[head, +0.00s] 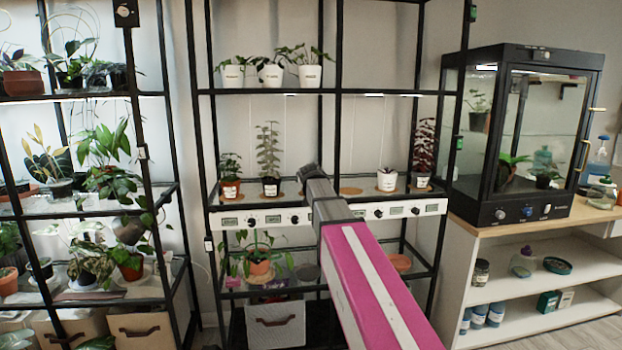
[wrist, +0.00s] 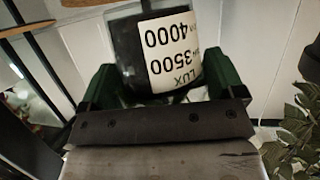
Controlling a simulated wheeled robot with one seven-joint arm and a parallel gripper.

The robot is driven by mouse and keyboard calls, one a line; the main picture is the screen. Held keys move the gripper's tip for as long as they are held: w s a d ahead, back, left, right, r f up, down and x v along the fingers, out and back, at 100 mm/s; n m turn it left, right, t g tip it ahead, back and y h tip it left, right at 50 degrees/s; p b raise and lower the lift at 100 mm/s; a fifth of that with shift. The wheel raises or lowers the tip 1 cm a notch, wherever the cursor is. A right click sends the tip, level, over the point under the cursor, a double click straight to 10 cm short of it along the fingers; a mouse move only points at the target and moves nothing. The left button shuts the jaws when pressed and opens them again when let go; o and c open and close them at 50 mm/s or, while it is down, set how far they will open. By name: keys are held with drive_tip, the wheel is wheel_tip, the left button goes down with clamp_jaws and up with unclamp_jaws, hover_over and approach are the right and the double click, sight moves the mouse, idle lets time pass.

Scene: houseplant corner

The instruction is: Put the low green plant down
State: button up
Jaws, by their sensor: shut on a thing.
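My gripper (wrist: 162,85) is shut on a black pot (wrist: 127,52) with a white label reading LUX, 3500 and 4000. A green finger stands on each side of the pot in the wrist view. The plant in this pot is out of that view, so I cannot see whether it is low and green. In the head view my gripper (head: 309,172) is at the middle shelf of the centre rack, seen from behind. My arm hides the held pot there. I cannot tell whether the pot touches the shelf.
A small green plant (head: 230,168) and a tall plant (head: 269,150) stand left of my gripper. A white pot (head: 387,181) and a dark red plant (head: 423,150) stand to the right. A bare round cork mat (head: 351,190) lies between. Black posts and the shelf above bound the space.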

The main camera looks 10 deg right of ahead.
drive_tip(key=shift+f, duration=0.3)
drive_tip(key=o, duration=1)
drive_tip(key=shift+r, duration=0.55)
drive_tip(key=v, duration=1.2)
